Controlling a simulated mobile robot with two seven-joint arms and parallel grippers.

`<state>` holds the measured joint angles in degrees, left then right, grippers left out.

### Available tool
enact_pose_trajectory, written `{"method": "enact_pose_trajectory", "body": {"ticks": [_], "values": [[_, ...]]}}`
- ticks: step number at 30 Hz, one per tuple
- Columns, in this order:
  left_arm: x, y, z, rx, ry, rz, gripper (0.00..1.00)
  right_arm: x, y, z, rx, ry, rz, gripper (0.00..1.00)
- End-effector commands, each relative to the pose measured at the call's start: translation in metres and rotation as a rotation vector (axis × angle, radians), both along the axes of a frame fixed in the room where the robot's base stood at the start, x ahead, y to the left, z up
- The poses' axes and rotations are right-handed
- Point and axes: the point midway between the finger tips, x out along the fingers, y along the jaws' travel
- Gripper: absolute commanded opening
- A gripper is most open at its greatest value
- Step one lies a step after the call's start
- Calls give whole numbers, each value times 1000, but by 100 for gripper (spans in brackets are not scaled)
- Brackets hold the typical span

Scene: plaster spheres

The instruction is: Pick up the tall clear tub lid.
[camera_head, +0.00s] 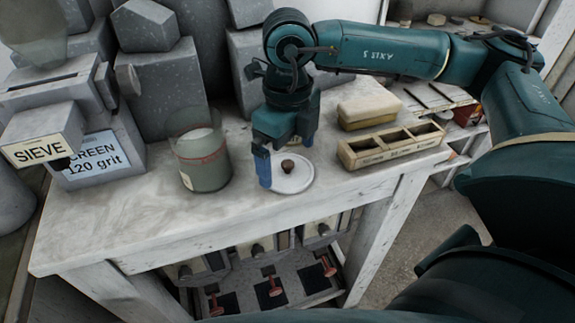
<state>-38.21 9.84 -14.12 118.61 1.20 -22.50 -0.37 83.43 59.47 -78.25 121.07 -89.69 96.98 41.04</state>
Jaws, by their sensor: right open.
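The lid (297,183) is a pale round disc with a dark brown knob (288,166) at its middle. It lies on the white worktop, to the right of the tall clear tub (203,163). The tub stands upright, with a clear upper part, a reddish band and grey-green contents. My right gripper (282,160) points down over the lid, with a blue finger at the lid's left side. The gripper is open, with the knob close by the blue finger. Whether the finger touches the lid I cannot tell. My left gripper is not in view.
A wooden compartment tray (392,145) and a cream-topped block (366,104) stand to the right of the lid. A sieve machine (45,148) and grey stone blocks (165,78) fill the left and back. The worktop's front left (110,225) is clear.

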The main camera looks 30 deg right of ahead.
Motion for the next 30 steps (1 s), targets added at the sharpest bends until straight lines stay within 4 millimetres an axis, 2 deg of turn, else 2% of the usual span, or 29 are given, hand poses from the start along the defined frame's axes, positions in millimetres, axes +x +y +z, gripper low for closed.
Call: {"method": "enact_pose_trajectory", "body": {"ticks": [3,6,13,26,30], "values": [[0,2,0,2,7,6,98,0,0,-15,-1,2,0,100],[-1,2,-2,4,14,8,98,0,0,-21,1,0,0,100],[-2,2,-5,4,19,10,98,0,0,-22,1,-1,0,99],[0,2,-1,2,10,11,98,0,0,-22,1,-2,0,64],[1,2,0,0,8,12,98,0,0,-22,1,-2,0,64]]}}
